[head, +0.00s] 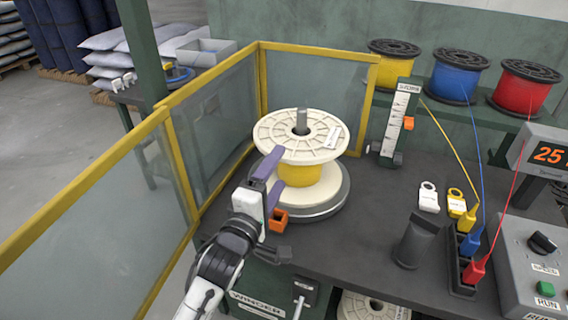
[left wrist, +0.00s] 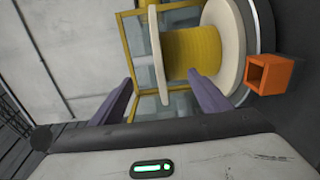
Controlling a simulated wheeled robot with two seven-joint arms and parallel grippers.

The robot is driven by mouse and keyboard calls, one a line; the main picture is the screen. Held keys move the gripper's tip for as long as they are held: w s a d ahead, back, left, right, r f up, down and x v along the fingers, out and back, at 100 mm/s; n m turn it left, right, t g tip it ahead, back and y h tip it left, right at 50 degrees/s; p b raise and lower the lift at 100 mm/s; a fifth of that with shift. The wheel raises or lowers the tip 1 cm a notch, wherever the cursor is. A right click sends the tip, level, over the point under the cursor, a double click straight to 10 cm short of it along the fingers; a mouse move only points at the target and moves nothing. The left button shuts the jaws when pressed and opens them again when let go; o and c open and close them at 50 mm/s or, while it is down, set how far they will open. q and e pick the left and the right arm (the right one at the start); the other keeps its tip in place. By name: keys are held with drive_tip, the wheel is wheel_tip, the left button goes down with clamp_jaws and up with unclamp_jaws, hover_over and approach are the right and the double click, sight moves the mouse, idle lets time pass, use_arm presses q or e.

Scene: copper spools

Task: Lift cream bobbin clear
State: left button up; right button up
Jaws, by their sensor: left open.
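The cream bobbin (head: 302,135) stands upright with yellow winding between its two flanges, on a round grey turntable. A metal spindle (head: 301,121) sticks up through its hub. My left gripper (head: 273,178) is open at the bobbin's near left side, its purple fingers close to the yellow winding below the top flange. My right gripper is not in view.
A yellow-framed clear guard (head: 187,150) stands left of and behind the turntable (head: 325,209). An orange block (head: 278,220) sits at its near edge, close under my gripper. Yellow, blue and red spools (head: 459,77) stand on a back shelf. A dark post (head: 413,243) and control box stand right.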

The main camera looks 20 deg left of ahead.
sight(284, 161)
use_arm(q)
drive_tip(key=shift+w+d+b, duration=0.1)
drive_tip(key=shift+w+b, duration=1)
drive_tip(key=shift+w, duration=2.1)
clamp_jaws()
